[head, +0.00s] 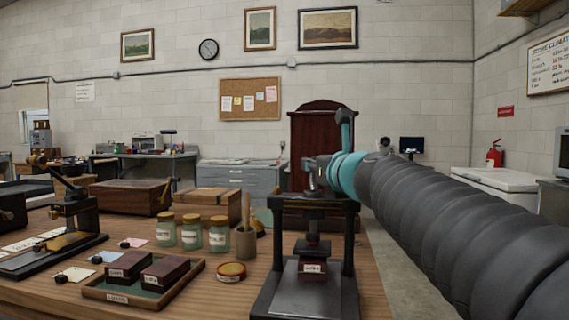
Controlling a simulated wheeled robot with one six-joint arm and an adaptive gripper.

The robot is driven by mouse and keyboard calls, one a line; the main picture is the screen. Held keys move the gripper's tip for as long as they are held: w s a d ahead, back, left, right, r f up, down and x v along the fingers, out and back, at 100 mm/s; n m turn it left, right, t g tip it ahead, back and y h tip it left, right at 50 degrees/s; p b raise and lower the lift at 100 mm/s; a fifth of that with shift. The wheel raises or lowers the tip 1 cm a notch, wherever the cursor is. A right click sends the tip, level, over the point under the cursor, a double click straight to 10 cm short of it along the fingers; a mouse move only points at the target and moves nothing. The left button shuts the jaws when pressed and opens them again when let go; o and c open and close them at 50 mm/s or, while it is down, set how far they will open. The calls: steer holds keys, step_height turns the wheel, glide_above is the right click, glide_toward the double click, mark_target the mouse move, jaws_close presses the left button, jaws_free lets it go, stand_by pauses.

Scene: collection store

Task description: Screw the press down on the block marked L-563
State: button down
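A black screw press (348,240) stands at the front right of the wooden table. A dark red block with a white label (312,270) sits on its bed, under the press's central screw and plate. The plate looks close to the block's top, but I cannot tell if they touch. The label is too small to read. My gripper (317,178) is at the top of the press, by the screw's upper end. It is small and partly hidden by my arm, so its grip on the handle is unclear.
Left of the press, a tray (118,297) holds two dark red labelled blocks (165,272). A round tin (231,271), glass jars (191,236) and a pot with a wooden tool (246,243) stand nearby. Another black device (75,215) and wooden boxes (130,196) are further left.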

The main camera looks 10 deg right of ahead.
stand_by(0.5)
steer(key=c, duration=1)
jaws_free()
steer(key=shift+o, duration=0.2)
steer(key=shift+s, duration=0.1)
steer(key=s+d, duration=0.1)
steer(key=s, duration=1)
steer(key=shift+s+d, duration=0.3)
steer(key=shift+d, duration=0.1)
steer(key=shift+f, duration=0.1)
